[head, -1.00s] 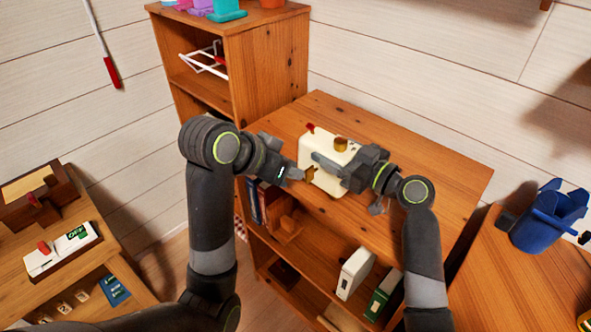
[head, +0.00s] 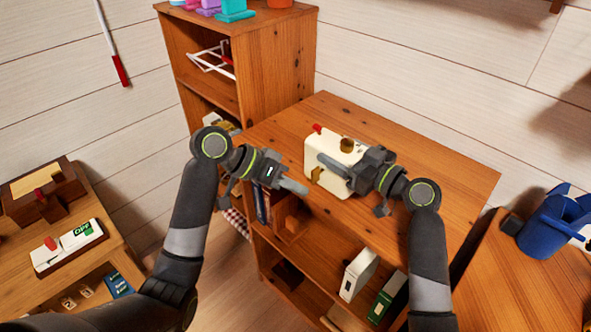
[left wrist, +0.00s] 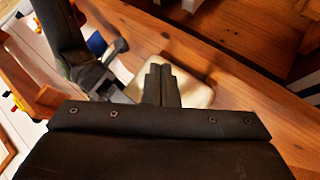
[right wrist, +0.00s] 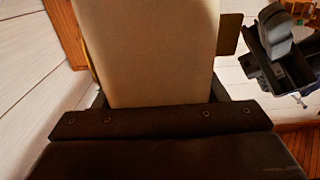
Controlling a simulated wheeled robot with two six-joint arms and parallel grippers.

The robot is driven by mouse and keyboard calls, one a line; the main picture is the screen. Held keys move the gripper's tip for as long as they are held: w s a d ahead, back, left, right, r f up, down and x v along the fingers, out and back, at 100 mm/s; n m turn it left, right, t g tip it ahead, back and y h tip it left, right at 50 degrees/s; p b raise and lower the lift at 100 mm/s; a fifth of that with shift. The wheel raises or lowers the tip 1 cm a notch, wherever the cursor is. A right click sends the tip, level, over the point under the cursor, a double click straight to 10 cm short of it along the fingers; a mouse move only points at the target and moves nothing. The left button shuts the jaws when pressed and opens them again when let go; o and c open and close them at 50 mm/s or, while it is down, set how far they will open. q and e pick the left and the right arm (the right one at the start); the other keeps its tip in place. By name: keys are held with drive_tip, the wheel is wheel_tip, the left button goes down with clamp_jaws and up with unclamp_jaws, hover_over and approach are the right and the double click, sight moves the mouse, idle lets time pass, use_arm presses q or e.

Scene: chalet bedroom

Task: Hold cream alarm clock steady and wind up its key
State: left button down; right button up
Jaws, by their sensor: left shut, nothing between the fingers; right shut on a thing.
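The cream alarm clock (head: 318,150) stands on the wooden shelf top, with a red knob and a brass knob on top. Its brass key (head: 316,175) sticks out on the side toward my left gripper. My right gripper (head: 338,166) is shut on the clock, whose cream body (right wrist: 150,50) fills the middle of the right wrist view. My left gripper (head: 300,188) is shut and empty, just left of the key and apart from it. In the left wrist view, the shut fingers (left wrist: 161,84) cover part of the clock (left wrist: 198,95).
The shelf top (head: 430,170) is clear to the right of the clock. A taller wooden shelf (head: 265,70) stands behind left. A blue bin (head: 552,222) stands far right, and a switch box (head: 68,248) lies on the left table.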

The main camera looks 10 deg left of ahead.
use_arm(q)
drive_tip(key=w+a+n+t+h, duration=0.1)
drive_tip(key=w+a+n+h, duration=0.3)
drive_tip(key=a+n+h, duration=0.7)
drive_tip(key=m+y, duration=0.2)
drive_tip(key=y, duration=0.1)
approach(313, 174)
drive_tip(key=w+d, duration=0.3)
drive_tip(key=d, duration=0.2)
drive_tip(key=shift+s+d, duration=0.25)
drive_tip(key=shift+d, duration=0.3)
drive_tip(key=shift+d+r+m+y, duration=0.1)
drive_tip(key=shift+r+m+y, duration=0.2)
drive_tip(key=shift+m+y, duration=0.35)
drive_tip(key=shift+s+d+r+m+y, duration=0.2)
drive_tip(key=shift+r+m+y, duration=0.15)
drive_tip(key=shift+m+y, duration=0.4)
drive_tip(key=shift+s+d+r+m+t+y, duration=0.15)
drive_tip(key=shift+s+d+m+y, duration=0.25)
drive_tip(key=shift+d+y, duration=0.2)
drive_tip(key=shift+s+d+r+m+t+y, duration=0.1)
drive_tip(key=shift+s+d+r+m+y, duration=0.1)
drive_tip(key=shift+s+d+m+y, duration=0.25)
drive_tip(key=shift+s+d+r+m+t+y, duration=0.15)
drive_tip(key=shift+s+d+m+y, duration=0.15)
drive_tip(key=shift+d+y, duration=0.4)
